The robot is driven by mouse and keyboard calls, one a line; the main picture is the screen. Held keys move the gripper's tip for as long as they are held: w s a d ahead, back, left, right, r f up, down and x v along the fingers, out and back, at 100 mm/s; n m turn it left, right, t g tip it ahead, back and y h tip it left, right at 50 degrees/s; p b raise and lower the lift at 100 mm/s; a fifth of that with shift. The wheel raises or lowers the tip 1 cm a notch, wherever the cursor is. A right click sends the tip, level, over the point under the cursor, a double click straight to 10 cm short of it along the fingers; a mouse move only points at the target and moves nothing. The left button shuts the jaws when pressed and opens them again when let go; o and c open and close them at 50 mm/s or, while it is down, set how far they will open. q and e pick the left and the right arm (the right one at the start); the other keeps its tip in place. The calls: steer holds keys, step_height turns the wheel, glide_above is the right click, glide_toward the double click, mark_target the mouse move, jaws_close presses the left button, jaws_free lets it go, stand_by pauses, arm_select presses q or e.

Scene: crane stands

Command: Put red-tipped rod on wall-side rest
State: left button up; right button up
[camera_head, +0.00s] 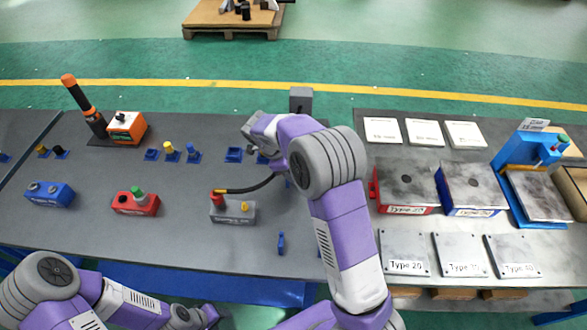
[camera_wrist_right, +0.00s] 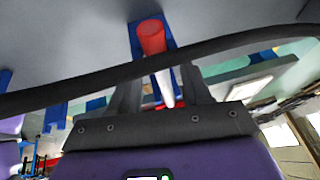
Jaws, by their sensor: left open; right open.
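The red-tipped rod (camera_wrist_right: 152,38) shows in the right wrist view, with a red end and a pale shaft, in front of a blue holder (camera_wrist_right: 170,22). My right gripper (camera_wrist_right: 158,72) is open, its dark fingers on either side of the rod; I cannot tell whether they touch it. In the head view my right arm hides the rod and this gripper. Small blue holders stand along the table, one at the back (camera_head: 234,155) and one nearer the front (camera_head: 281,243); I cannot tell which is the wall-side rest. My left gripper (camera_head: 203,316) is open at the bottom edge.
A black cable (camera_wrist_right: 90,83) crosses in front of the right gripper. A grey box (camera_head: 238,212) with a red knob, a red box (camera_head: 136,203) and an orange box (camera_head: 127,128) stand on the table (camera_head: 100,235). Metal plates and blocks (camera_head: 405,185) fill the right table.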

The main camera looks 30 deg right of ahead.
steer(key=shift+p+v, duration=1.5)
steer(key=shift+v, duration=1.1)
steer(key=p+v, duration=0.1)
steer(key=v, duration=0.6)
steer(key=shift+r+p, duration=0.2)
steer(key=shift+p, duration=0.1)
steer(key=shift+a, duration=0.1)
